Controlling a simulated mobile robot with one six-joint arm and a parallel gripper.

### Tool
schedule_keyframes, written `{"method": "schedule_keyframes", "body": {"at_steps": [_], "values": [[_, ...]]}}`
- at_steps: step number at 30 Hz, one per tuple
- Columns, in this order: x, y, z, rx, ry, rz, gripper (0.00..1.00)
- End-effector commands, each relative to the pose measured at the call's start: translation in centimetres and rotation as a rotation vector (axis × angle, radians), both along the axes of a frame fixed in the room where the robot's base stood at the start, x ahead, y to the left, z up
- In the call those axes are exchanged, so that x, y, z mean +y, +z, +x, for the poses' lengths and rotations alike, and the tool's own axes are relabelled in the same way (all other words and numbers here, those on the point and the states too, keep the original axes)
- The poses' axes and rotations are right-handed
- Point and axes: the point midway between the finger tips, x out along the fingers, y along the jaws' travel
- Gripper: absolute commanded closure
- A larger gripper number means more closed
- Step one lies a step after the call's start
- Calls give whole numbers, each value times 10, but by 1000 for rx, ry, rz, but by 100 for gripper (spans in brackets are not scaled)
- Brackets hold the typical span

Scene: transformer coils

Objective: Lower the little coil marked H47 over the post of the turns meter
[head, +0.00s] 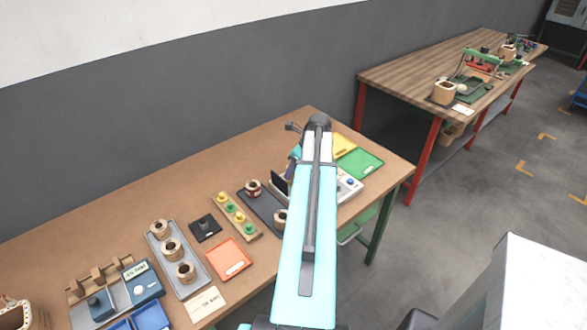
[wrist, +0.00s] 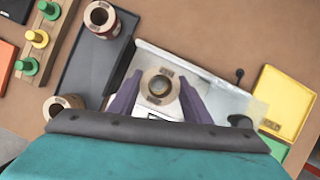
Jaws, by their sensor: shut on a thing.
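My gripper (wrist: 160,80) is shut on a little coil (wrist: 147,85), gripped between its two purple fingers in the wrist view. The coil has a pale tan ring-shaped top with small dark marks too small to read. A round dark grey shape shows inside its hole, in line with the post. I cannot tell whether the coil is around the post or just above it. The pale turns meter (wrist: 218,96) lies beneath my gripper.
A dark tray (wrist: 92,65) left of the meter bears a red-wound coil (wrist: 101,17) and another coil (wrist: 61,102). A stand with green and yellow pegs (head: 234,216) is farther left. A yellow tray (wrist: 285,102) and a green tray (head: 361,163) lie right of the meter.

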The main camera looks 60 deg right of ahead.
Motion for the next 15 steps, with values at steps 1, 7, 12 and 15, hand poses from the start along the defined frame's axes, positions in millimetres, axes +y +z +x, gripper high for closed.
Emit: {"method": "schedule_keyframes", "body": {"at_steps": [1,7,12,15], "values": [[0,-1,0,0,0,0,81],[0,-6,0,0,0,0,81],[0,-10,0,0,0,0,81],[0,-12,0,0,0,0,81]]}}
